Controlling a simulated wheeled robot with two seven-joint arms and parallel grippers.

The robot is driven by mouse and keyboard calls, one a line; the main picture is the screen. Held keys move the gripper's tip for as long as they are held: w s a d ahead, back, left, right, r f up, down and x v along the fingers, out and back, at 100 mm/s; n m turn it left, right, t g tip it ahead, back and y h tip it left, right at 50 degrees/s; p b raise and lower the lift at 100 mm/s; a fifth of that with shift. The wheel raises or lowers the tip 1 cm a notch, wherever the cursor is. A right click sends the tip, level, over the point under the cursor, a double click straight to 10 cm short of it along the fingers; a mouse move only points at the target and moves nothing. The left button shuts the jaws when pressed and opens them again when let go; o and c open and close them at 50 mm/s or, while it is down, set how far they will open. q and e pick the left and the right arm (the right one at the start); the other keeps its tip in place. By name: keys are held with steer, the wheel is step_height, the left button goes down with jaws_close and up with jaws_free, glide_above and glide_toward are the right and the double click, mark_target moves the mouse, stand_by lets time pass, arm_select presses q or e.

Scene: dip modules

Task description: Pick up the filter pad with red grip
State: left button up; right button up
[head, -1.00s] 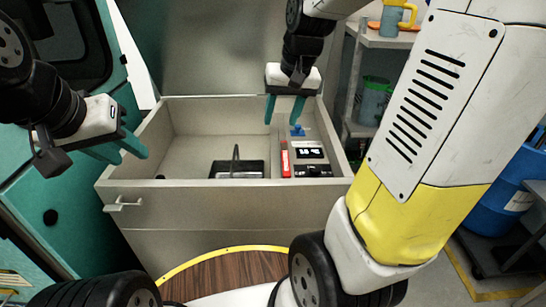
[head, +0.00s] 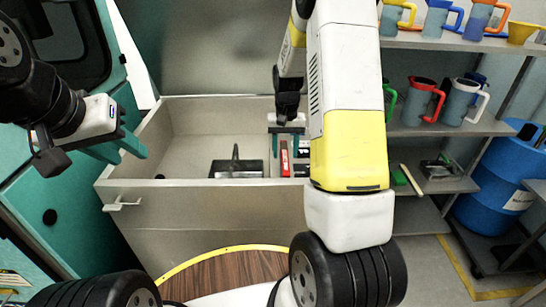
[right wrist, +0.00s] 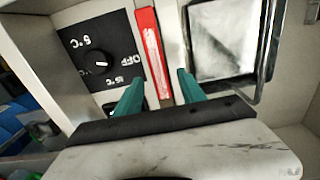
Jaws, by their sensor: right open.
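The red-edged filter pad (head: 284,160) stands in a narrow slot inside the open-topped metal box (head: 185,150). In the right wrist view, the filter pad (right wrist: 153,55) is a long red strip with a pale middle, lying ahead of and between my fingertips. My right gripper (head: 287,147) is over the box; in the wrist view my right gripper (right wrist: 160,90) is open, with teal fingers apart. I cannot tell whether they touch the pad. My left gripper (head: 121,148) is open and empty at the box's left edge.
A black control panel with a knob (right wrist: 92,55) is beside the pad in the wrist view. Shelves with several jugs (head: 424,100) and a blue barrel (head: 497,190) stand at the right.

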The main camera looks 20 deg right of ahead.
mark_target(285, 156)
step_height(285, 156, down, 3)
steer(key=shift+f, duration=0.15)
steer(key=shift+c, duration=0.5)
jaws_close()
stand_by(0.9)
